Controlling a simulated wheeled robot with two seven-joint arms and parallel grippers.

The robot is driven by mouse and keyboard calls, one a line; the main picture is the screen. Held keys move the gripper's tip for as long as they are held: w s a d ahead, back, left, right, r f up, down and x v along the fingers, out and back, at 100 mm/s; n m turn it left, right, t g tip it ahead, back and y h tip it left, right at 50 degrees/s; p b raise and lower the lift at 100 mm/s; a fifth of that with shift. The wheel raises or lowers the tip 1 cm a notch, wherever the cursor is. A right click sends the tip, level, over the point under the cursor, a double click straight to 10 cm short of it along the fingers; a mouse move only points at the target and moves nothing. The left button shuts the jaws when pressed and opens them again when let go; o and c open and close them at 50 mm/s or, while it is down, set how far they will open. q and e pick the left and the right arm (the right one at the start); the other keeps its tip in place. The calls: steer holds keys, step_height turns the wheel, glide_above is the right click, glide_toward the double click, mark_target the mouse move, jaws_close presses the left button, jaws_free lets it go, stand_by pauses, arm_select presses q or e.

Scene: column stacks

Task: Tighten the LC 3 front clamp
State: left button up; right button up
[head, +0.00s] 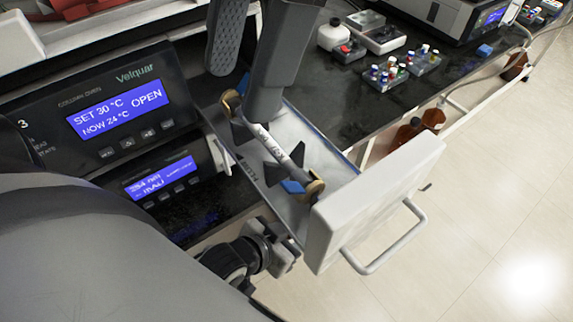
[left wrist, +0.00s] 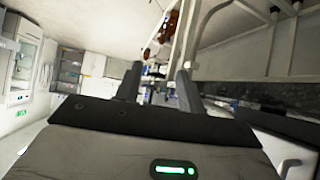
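The open oven drawer (head: 325,150) of the unit marked 3 holds a slim metal column (head: 275,150) lying along it. The front clamp, a brass ring (head: 316,188) with a blue lever (head: 292,187), sits at the column's front end, just inside the white drawer front. The rear clamp (head: 231,101) is at the other end, partly hidden. My right gripper (head: 243,92) comes down from the top with its fingers apart, over the rear half of the column. My left gripper (head: 278,240) is low beside the drawer; its fingers (left wrist: 158,85) stand apart and empty in the left wrist view.
The white drawer front (head: 375,195) carries a bar handle (head: 390,245). The oven panel (head: 115,110) reads OPEN. Brown bottles (head: 433,118) stand beyond the drawer. Floor at right is clear.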

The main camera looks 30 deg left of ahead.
mark_target(287, 186)
steer(key=f+t, duration=0.1)
steer(key=f, duration=0.4)
steer(key=w+d+f+t+h+p, duration=0.1)
steer(key=f, duration=0.4)
steer(key=w+f+t+h, duration=0.1)
steer(key=f, duration=0.4)
steer(key=shift+d+f, duration=0.15)
steer(key=shift+d, duration=0.15)
steer(key=shift+w, duration=0.1)
jaws_close()
